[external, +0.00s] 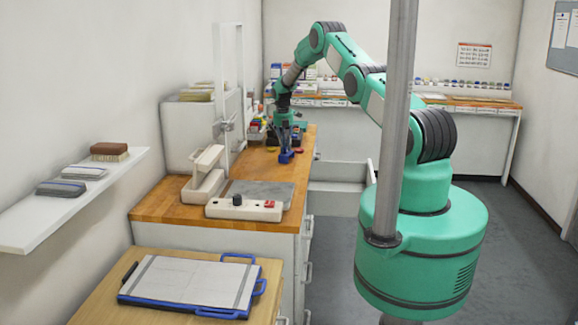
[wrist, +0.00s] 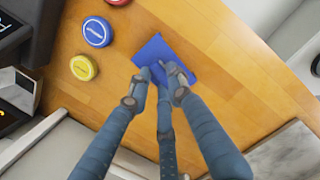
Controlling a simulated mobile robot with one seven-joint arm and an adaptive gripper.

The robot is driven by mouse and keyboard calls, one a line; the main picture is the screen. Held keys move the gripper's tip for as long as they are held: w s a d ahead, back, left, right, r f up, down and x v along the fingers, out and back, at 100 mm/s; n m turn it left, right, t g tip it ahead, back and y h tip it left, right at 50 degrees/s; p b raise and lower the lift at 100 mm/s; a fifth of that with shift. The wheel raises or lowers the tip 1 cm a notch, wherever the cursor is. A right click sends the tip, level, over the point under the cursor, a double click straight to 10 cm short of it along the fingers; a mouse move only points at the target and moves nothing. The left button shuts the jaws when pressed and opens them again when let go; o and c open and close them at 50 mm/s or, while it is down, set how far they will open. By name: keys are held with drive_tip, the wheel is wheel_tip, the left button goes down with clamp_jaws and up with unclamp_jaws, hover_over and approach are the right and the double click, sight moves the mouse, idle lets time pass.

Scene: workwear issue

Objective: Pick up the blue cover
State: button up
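The blue cover (wrist: 155,48) is a flat, bright blue piece on the wooden counter in the wrist view, with one corner pointing up in the picture. It also shows as a small blue patch under my gripper in the external view (external: 286,158). My gripper (wrist: 158,76) points down at it, with its three blue-grey fingers drawn close together at the cover's near part. The fingertips overlap the cover, and a darker blue area shows between them. The fingers hide part of the cover, and I cannot tell whether they grip it.
A yellow round tin (wrist: 83,67) and a blue round tin (wrist: 97,31) lie left of the cover. A grey slab (external: 258,193) and a control box (external: 243,208) sit at the counter's near end. A pale frame (external: 222,90) stands left. An open drawer (external: 340,185) juts out right.

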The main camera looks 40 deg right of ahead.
drive_tip(key=shift+r, duration=0.2)
idle(0.3)
drive_tip(key=shift+r+b, duration=0.3)
drive_tip(key=shift+r, duration=1.3)
drive_tip(key=s+a+b, duration=0.1)
drive_tip(key=s+a, duration=0.1)
drive_tip(key=s, duration=0.5)
drive_tip(key=s+a+r, duration=0.1)
drive_tip(key=s+a, duration=0.1)
drive_tip(key=s, duration=0.6)
drive_tip(key=shift+s+a+r+b, duration=0.15)
drive_tip(key=shift+a+r+b, duration=0.1)
drive_tip(key=shift+b, duration=0.1)
